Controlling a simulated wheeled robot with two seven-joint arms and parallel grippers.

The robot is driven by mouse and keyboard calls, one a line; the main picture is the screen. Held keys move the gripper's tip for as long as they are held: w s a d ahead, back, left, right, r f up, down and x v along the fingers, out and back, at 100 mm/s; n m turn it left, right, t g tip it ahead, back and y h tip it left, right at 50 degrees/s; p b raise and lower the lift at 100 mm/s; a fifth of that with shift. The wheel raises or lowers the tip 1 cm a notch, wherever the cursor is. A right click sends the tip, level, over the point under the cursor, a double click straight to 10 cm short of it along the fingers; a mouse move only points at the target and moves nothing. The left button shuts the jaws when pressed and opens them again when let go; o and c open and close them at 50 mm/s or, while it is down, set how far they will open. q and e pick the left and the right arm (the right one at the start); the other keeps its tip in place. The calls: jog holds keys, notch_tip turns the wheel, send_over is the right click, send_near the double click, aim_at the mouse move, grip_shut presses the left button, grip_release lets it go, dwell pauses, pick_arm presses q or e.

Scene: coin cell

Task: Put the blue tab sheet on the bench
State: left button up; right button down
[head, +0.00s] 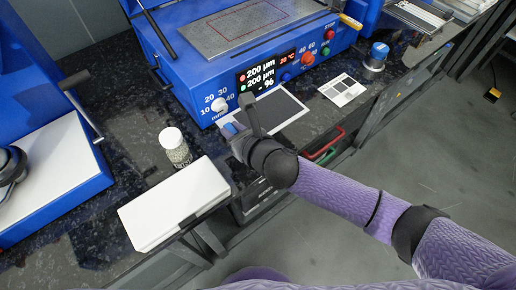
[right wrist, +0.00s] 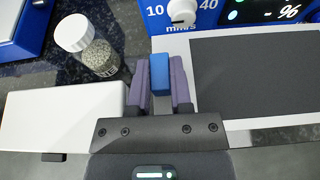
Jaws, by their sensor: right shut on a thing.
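The blue tab sheet (head: 277,110) is white with a large dark coated area and lies flat in front of the blue coating machine. It also shows at the right of the right wrist view (right wrist: 255,75). Its blue tab (right wrist: 160,72) is between the two purple fingers of my right gripper (right wrist: 160,85), which is shut on it. In the head view my right gripper (head: 232,129) is at the sheet's left end, partly hidden by its own wrist. I cannot tell whether the sheet touches the dark speckled bench (head: 135,118). My left gripper is not in view.
A jar of pale beads (head: 175,147) and a white box (head: 172,205) stand left of my right gripper. The blue coating machine (head: 180,75) is behind. A small white card with dark squares (head: 343,89) and a blue-topped cylinder (head: 375,58) lie to the right.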

notch_tip(320, 180, down, 5)
jog(key=b, duration=0.2)
jog(key=shift+w+f+b, duration=0.1)
jog(key=shift+f+b, duration=0.1)
jog(key=shift+b, duration=0.1)
notch_tip(320, 180, down, 4)
jog(key=shift+b, duration=1.2)
jog(key=shift+r, duration=0.3)
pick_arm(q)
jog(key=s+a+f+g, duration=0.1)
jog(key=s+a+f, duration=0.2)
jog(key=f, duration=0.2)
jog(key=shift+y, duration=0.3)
pick_arm(e)
jog(key=shift+f, duration=0.1)
jog(key=c, duration=0.5)
grip_release()
jog(key=shift+c, duration=0.2)
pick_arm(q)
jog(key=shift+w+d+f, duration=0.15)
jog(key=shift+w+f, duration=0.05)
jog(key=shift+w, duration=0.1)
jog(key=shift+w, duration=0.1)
